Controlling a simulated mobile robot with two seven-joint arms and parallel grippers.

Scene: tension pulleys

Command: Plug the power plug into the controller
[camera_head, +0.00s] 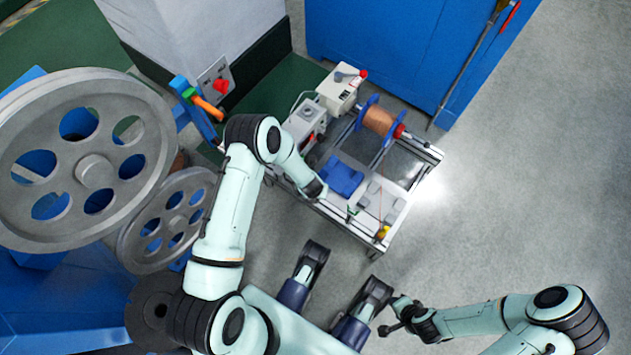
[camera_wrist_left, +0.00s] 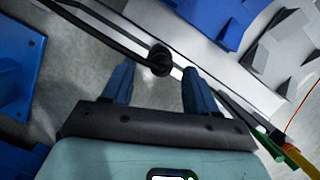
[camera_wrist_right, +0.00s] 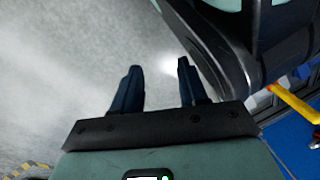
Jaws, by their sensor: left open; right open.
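A black round plug with a dark cable (camera_wrist_left: 160,60) shows in the left wrist view beside the white edge of the cart. My left gripper (camera_wrist_left: 158,80) is open, with the plug between or just beyond its fingertips; I cannot tell whether they touch. In the head view this gripper (camera_head: 317,190) is at the cart's near left edge, and the plug cannot be made out there. Two white boxes, one with a red part (camera_head: 340,90) and one with a knob (camera_head: 308,119), stand at the cart's back left; which is the controller is unclear. My right gripper (camera_head: 392,317) is open and empty over the floor.
The cart (camera_head: 405,215) carries a copper wire spool (camera_head: 379,119) and a blue block (camera_head: 341,177). Large grey wheels (camera_head: 95,168) stand at the left, and a blue cabinet (camera_head: 400,45) behind. The floor (camera_head: 530,190) right of the cart is clear.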

